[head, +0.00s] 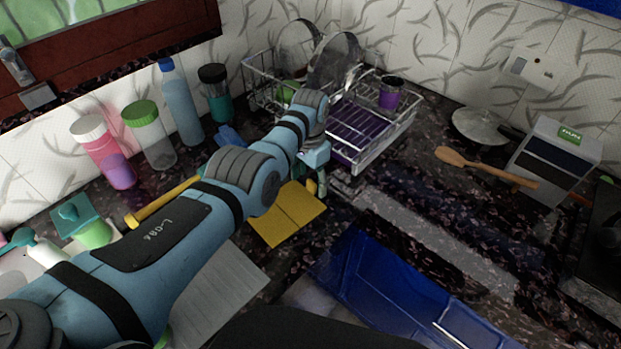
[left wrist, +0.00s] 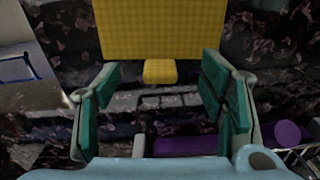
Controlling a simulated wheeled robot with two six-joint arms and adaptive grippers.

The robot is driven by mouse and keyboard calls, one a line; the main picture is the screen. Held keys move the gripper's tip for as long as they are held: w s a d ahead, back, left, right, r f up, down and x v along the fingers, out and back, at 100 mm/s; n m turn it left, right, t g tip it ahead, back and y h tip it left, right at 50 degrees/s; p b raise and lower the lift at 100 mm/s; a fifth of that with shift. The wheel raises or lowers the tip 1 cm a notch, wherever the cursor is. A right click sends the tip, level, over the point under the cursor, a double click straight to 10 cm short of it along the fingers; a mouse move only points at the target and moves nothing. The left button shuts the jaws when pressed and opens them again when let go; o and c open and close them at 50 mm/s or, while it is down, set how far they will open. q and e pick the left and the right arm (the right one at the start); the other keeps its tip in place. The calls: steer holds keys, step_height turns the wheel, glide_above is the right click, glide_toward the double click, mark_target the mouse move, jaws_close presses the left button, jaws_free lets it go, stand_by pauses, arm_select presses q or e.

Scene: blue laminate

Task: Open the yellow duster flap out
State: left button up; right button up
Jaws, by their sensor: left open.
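The yellow duster (head: 287,217) lies flat on the dark speckled counter, just beyond my left forearm. A crease line shows across it in the head view. In the left wrist view the duster (left wrist: 160,29) fills the top middle, and a small yellow tab (left wrist: 160,71) sticks out from its edge toward my gripper. My left gripper (head: 320,180) is above the counter at the duster's far right edge, pointing down. In the left wrist view its green-padded fingers (left wrist: 160,78) are wide apart, one on each side of the tab, with nothing between them held. My right gripper is not in view.
A wire dish rack (head: 372,150) with a purple mat stands just behind the gripper. Bottles, including a blue one (head: 181,105), line the left wall. A blue tray (head: 395,290) is at front right; a wooden spoon (head: 485,167) lies further right.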

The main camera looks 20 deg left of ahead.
arm_select(q)
step_height(320, 180, up, 7)
steer(key=p, duration=0.6)
steer(key=shift+f, duration=0.25)
step_height(320, 180, up, 8)
